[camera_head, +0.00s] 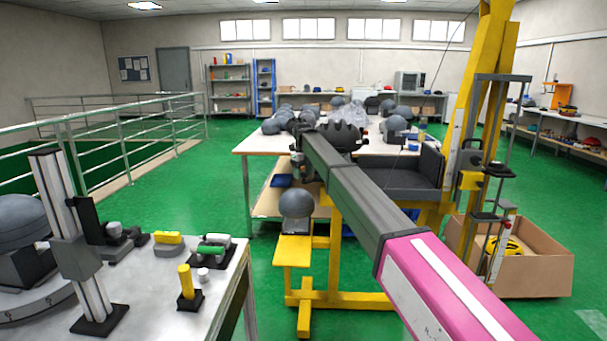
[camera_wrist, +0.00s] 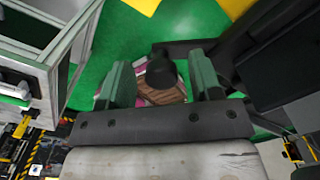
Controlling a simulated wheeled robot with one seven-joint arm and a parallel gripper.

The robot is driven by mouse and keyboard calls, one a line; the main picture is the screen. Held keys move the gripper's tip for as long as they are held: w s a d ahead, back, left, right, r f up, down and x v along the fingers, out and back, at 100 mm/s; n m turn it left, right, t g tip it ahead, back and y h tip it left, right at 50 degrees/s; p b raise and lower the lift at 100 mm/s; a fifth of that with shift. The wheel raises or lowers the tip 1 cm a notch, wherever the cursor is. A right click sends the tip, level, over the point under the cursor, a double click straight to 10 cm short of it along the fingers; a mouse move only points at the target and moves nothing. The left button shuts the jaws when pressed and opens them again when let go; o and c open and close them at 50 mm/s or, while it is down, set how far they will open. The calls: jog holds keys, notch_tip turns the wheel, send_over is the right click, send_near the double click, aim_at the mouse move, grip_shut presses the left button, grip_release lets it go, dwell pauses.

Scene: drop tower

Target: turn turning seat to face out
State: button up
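The turning seat (camera_head: 400,174) is dark grey with a low backrest and hangs on the yellow tower, right of the far part of my arm in the head view. In the wrist view, a dark seat-like part (camera_wrist: 285,60) fills the right side. A dark bar runs from it to a rounded knob (camera_wrist: 163,72). My gripper (camera_wrist: 160,62) has two grey-green fingers standing wide apart, with the knob between them in the picture. I cannot tell whether either finger touches it. In the head view my gripper is small and partly hidden by my arm near the seat's left side.
A yellow stand with a grey ball (camera_head: 297,203) is left of my arm. A cardboard box (camera_head: 540,270) lies at the tower's foot. A white workbench (camera_head: 150,300) with fixtures is at front left. A long table (camera_head: 262,144) stands behind.

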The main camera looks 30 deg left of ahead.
jog(key=shift+r, duration=0.1)
notch_tip(320, 180, up, 11)
jog(key=shift+f, duration=0.2)
dwell(0.4)
dwell(0.4)
